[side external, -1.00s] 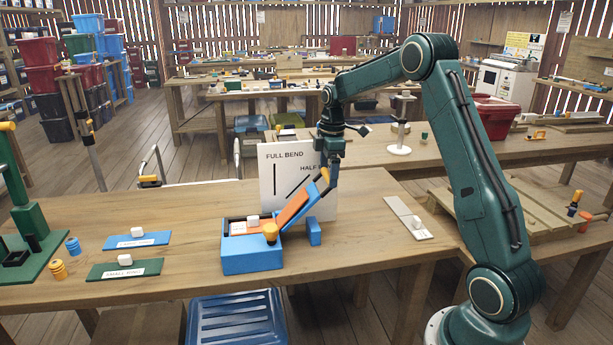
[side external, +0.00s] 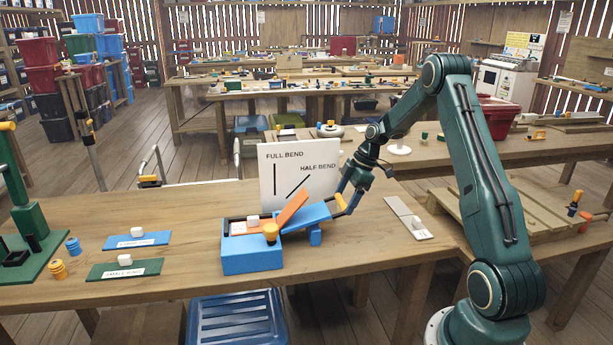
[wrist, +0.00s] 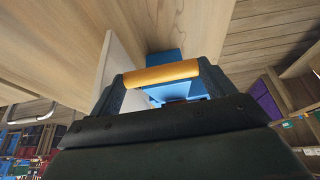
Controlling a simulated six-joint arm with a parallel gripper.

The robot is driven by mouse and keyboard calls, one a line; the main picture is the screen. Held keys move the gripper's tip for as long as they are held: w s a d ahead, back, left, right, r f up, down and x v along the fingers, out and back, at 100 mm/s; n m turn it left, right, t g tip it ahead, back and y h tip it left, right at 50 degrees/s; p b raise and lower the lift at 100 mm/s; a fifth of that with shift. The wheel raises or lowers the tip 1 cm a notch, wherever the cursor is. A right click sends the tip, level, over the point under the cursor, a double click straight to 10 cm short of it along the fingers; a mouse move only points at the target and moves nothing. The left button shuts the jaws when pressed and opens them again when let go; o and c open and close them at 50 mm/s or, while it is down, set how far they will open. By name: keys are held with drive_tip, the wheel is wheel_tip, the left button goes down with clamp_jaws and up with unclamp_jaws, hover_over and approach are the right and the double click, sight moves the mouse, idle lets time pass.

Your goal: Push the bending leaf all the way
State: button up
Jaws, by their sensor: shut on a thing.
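The bender has a blue base (side external: 252,262) on the wooden table and a blue leaf (side external: 308,215) hinged to it. My gripper (side external: 349,201) is shut on the yellow handle (side external: 340,203) at the leaf's right end. The handle also shows in the wrist view (wrist: 161,73); the finger contact is partly hidden there.
A white board (side external: 268,180) marked FULL BEND and HALF BEND stands behind the bender. Blue (side external: 165,239) and green (side external: 98,271) labelled plates lie left of it. A grey-white plate (side external: 402,210) lies to the right.

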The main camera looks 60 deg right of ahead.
drive_tip(key=shift+s+d+f, duration=0.15)
drive_tip(key=shift+s+f, duration=0.05)
drive_tip(key=shift+f, duration=0.6)
drive_tip(key=shift+s+d+f, duration=0.15)
drive_tip(key=shift+f, duration=0.7)
drive_tip(key=shift+s+d+f, duration=0.15)
drive_tip(key=shift+s+f, duration=0.05)
drive_tip(key=shift+f, duration=0.6)
drive_tip(key=o, duration=0.9)
drive_tip(key=shift+w, duration=0.1)
drive_tip(key=shift+r, duration=0.2)
drive_tip(key=shift+r, duration=0.15)
drive_tip(key=v, duration=1.3)
drive_tip(key=shift+d, duration=0.1)
